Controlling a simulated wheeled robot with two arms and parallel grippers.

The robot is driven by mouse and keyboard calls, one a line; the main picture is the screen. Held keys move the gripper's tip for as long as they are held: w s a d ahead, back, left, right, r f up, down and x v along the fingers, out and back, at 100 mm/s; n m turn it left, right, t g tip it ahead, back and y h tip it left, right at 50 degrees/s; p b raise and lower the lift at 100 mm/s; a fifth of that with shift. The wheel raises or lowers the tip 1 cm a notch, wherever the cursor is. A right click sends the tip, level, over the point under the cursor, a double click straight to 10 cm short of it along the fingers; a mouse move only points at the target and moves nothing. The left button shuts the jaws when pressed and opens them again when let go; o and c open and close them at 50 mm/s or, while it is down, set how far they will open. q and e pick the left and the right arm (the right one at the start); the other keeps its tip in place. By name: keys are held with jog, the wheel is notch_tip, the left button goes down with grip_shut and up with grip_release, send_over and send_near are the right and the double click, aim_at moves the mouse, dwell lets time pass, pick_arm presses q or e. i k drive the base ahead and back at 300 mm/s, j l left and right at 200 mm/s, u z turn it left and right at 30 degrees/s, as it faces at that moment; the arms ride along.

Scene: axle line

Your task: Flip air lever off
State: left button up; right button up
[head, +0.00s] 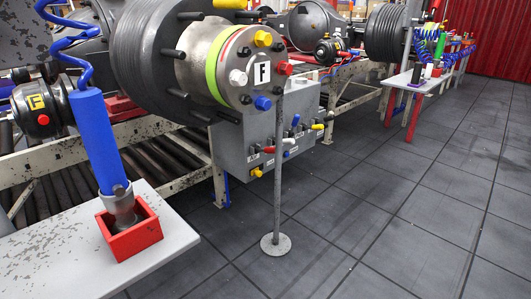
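A grey control box (245,150) stands beneath the large wheel hub, at the middle of the head view. Small coloured levers and knobs stick out of its faces. A yellow-tipped lever (317,127) is at the right, and a yellow knob (257,172) is low on the box. Labels near them are too small to read, so I cannot tell which is the air lever or its position. Neither of my grippers is in view.
A thin metal post on a round base (276,245) stands in front of the box. A white table (60,250) at lower left holds a blue tool (97,140) in a red holder (133,235). The hub (215,60) overhangs the box. Tiled floor (400,220) is open at right.

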aim_at(258, 149)
jog(key=l+u, duration=0.1)
jog(key=l, duration=0.35)
jog(key=i+l+u, duration=0.65)
jog(key=i+l, duration=0.15)
jog(key=l, duration=0.25)
jog(key=i+l+u, duration=0.25)
jog(key=i, duration=0.3)
jog(key=i+l+u, duration=0.25)
jog(key=i, duration=0.3)
